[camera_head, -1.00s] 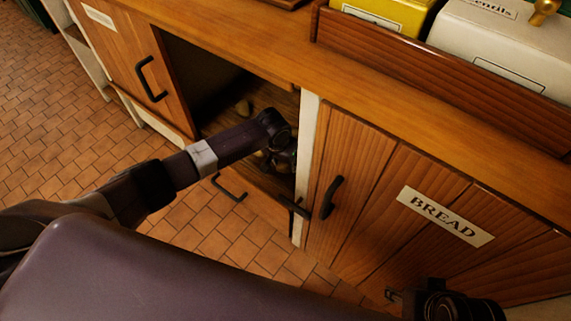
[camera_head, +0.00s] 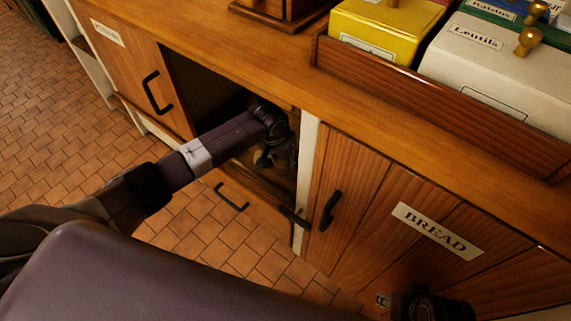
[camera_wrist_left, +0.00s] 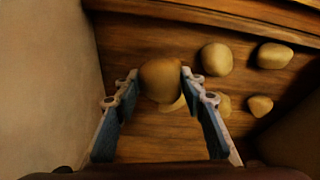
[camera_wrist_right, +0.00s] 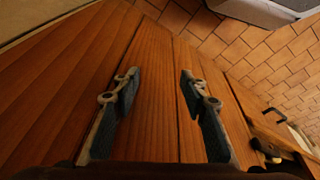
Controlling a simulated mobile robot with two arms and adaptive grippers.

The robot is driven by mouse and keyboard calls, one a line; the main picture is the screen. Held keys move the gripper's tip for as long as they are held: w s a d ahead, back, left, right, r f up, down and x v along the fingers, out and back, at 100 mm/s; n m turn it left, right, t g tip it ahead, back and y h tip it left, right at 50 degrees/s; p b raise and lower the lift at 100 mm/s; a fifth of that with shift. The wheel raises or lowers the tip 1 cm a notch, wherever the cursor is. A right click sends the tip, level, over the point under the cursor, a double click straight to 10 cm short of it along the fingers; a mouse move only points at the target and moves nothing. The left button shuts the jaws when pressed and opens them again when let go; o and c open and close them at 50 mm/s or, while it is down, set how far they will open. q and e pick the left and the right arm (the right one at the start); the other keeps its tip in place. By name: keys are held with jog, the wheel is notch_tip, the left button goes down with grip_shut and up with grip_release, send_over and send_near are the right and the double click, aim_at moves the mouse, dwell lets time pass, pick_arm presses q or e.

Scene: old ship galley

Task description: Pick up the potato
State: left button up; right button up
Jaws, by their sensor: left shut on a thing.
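In the left wrist view a round brown potato (camera_wrist_left: 161,80) sits between the two fingertips of my left gripper (camera_wrist_left: 161,84). The fingers are shut on it, one on each side. Several other potatoes lie on the wooden cupboard floor beyond and to the right, such as one at the top (camera_wrist_left: 216,59) and one at the far right (camera_wrist_left: 275,56). Another lies partly hidden behind the held one. In the head view my left gripper (camera_head: 276,155) is inside the open cupboard, small and dark there. My right gripper (camera_wrist_right: 157,80) is open and empty in front of wooden boards.
A pale wall (camera_wrist_left: 45,80) stands close to the left of my left gripper. The cupboard opening has a white post (camera_head: 306,170) on its right, beside the BREAD door (camera_head: 375,215). The wooden counter (camera_head: 240,55) overhangs it. Yellow (camera_head: 385,30) and white (camera_head: 490,60) boxes stand on top.

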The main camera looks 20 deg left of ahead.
pick_arm(q)
jog(key=w+a, duration=0.1)
jog(key=a, duration=0.2)
jog(key=w+a, duration=0.1)
jog(key=a, duration=0.3)
jog(key=w+a, duration=0.2)
jog(key=a, duration=0.2)
jog(key=shift+a+f, duration=0.1)
jog(key=shift+w+a+b, duration=0.15)
jog(key=shift+w+a, duration=0.25)
jog(key=shift+a, duration=0.65)
jog(key=shift+w+a+b, duration=0.15)
jog(key=shift+w+a, duration=0.2)
jog(key=shift+a, duration=0.75)
jog(key=shift+w+a+b, duration=0.15)
jog(key=shift+w+a, duration=0.25)
jog(key=shift+a, duration=0.65)
pick_arm(e)
jog(key=v, duration=0.3)
jog(key=shift+w+r, duration=0.1)
jog(key=shift+w, duration=0.05)
jog(key=shift+d, duration=0.1)
